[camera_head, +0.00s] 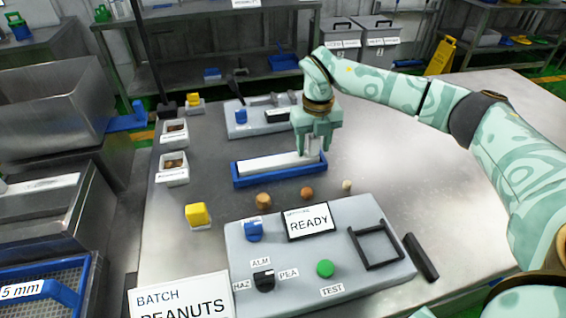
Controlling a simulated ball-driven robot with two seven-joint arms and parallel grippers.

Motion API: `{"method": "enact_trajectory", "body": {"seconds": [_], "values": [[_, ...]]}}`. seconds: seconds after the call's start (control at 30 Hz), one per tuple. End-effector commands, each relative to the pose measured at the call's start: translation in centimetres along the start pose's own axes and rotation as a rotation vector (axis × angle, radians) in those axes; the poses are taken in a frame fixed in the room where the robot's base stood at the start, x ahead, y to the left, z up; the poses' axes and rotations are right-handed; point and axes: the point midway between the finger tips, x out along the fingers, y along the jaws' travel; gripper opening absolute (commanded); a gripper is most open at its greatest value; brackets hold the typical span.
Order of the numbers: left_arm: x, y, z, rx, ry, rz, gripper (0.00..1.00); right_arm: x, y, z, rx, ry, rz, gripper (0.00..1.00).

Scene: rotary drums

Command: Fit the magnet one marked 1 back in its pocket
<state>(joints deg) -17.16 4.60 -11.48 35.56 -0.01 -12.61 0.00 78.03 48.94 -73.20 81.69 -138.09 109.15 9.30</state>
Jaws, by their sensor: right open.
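My right gripper (312,148) points down over the right end of a blue tray (237,181), its jaws open. A long pale bar (268,164) lies in the tray, and its right end is partly hidden by the fingers. I cannot tell whether the fingers touch it. Behind the tray, a grey board (240,129) carries a blue knob (241,116) and dark bar-like parts. No mark 1 is readable, so I cannot tell which piece is magnet one or where its pocket is. My left gripper is not in view.
White bins (173,177) and yellow blocks (197,214) line the left. The table's right side is mostly clear.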

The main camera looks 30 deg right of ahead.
Motion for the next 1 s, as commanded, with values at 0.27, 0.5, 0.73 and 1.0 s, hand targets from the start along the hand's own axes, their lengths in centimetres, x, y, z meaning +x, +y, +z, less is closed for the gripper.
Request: {"method": "enact_trajectory", "body": {"seconds": [0.27,0.5,0.73,1.0], "values": [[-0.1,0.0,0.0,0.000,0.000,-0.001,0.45,-0.2,0.0,0.0,0.000,-0.002,0.001,0.18],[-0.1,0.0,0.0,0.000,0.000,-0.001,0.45,-0.3,0.0,0.1,-0.001,-0.003,0.002,0.00],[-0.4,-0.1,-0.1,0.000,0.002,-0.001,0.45,-0.9,0.0,0.1,-0.001,-0.004,0.002,0.00],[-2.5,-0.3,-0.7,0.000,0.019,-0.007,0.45,-5.4,0.2,-1.0,-0.004,-0.009,0.003,0.00]]}}
